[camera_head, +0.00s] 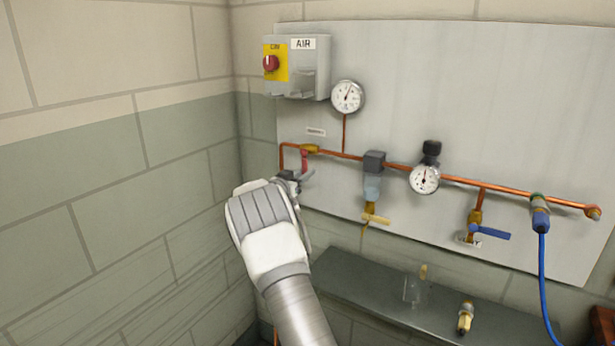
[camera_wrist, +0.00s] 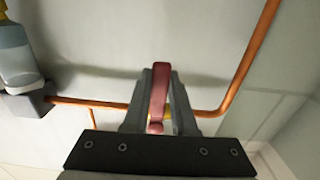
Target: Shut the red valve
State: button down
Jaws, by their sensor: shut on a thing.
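The red valve is a red lever (camera_head: 304,161) on a brass valve body (camera_head: 309,149) near the left end of the copper pipe. In the head view the lever points down from the pipe, across its run. My gripper (camera_head: 293,181) is at the lever's lower part, beneath the valve body. In the wrist view the red lever (camera_wrist: 159,92) stands between the two grey fingers of my gripper (camera_wrist: 160,80), which are shut on it. The lever also lies across the copper pipe there. A bit of brass shows beside the lever; the rest of the valve body is hidden.
The copper pipe (camera_head: 460,181) runs right along a grey panel (camera_head: 420,80), past a filter (camera_head: 373,175), gauge (camera_head: 424,179) and blue-handled valve (camera_head: 489,232). A switch box (camera_head: 306,70) hangs above. A dark shelf (camera_head: 365,285) lies below; a block wall (camera_head: 120,200) stands left.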

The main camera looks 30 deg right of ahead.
jog(key=shift+w+a+m, duration=0.1)
jog(key=shift+w+m, duration=0.05)
jog(key=shift+m, duration=0.15)
jog(key=c, duration=0.7)
grip_release()
jog(key=v, duration=1.7)
jog(key=shift+a, duration=0.2)
